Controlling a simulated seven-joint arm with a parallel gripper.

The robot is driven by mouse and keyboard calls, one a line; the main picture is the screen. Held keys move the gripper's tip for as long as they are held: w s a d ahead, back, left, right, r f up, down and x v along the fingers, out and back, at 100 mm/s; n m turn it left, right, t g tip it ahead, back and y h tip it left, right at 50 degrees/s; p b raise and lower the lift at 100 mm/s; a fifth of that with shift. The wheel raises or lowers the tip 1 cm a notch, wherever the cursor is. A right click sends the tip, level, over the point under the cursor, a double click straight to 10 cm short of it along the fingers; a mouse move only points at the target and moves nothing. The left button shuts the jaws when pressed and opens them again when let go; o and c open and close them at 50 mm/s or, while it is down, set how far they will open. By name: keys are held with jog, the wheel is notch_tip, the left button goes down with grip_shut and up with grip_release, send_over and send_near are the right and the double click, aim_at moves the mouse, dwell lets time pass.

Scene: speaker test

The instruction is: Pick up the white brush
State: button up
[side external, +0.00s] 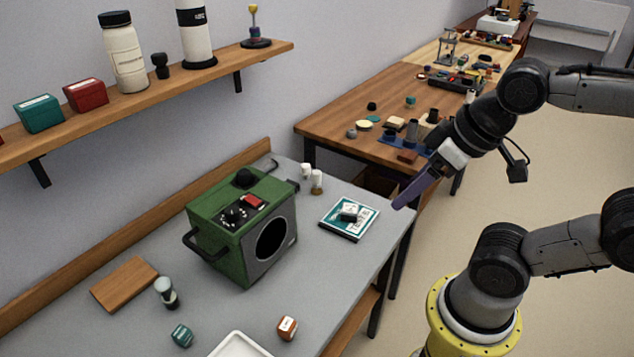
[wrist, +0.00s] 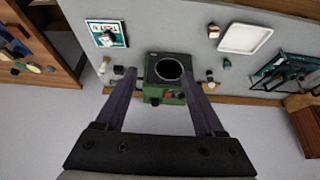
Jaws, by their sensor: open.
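I cannot clearly make out a white brush. The nearest match is a short upright piece with a pale top and dark base (side external: 166,292) on the grey bench, left of the green box; in the wrist view it seems to be the small piece (wrist: 210,80) right of the box. Two small white-topped pieces (side external: 311,178) stand behind the box, too small to identify. My gripper (side external: 398,204) is open and empty, above the right edge of the bench, well away from these pieces. Its purple fingers (wrist: 159,77) appear spread on either side of the green box in the wrist view.
The green box (side external: 222,221) with handle stands mid-bench. A teal booklet (side external: 335,226) with a small block lies right of it. A wooden block (side external: 124,284), teal cube (side external: 182,335), orange cube (side external: 287,328) and white tray (side external: 239,346) are nearer. A wall shelf (side external: 200,85) holds bottles.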

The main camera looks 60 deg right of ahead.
aim_at(319, 179)
jog(key=w+d+f+n+g+h, duration=0.45)
jog(key=w+d+h, duration=0.3)
jog(key=d, duration=0.25)
jog(key=w+d+f+n+g+h, duration=0.35)
jog(key=w+d+n+h, duration=0.2)
jog(key=w+d, duration=0.3)
jog(key=w+f+n+t, duration=0.4)
jog(key=f+n, duration=0.1)
jog(key=f, duration=0.2)
jog(key=w+a+f+n+t+h, duration=0.1)
jog(key=w+f+n+t, duration=0.3)
jog(key=f, duration=0.3)
jog(key=w+f+n+t, duration=0.5)
jog(key=w+f+n, duration=0.1)
jog(key=f, duration=0.1)
jog(key=shift+a+f+h, duration=0.15)
jog(key=shift+a+h, duration=0.15)
jog(key=shift+a, duration=0.1)
jog(key=x, duration=0.8)
jog(key=shift+x, duration=2.75)
jog(key=shift+w+a, duration=0.15)
jog(key=shift+w, duration=0.05)
grip_shut()
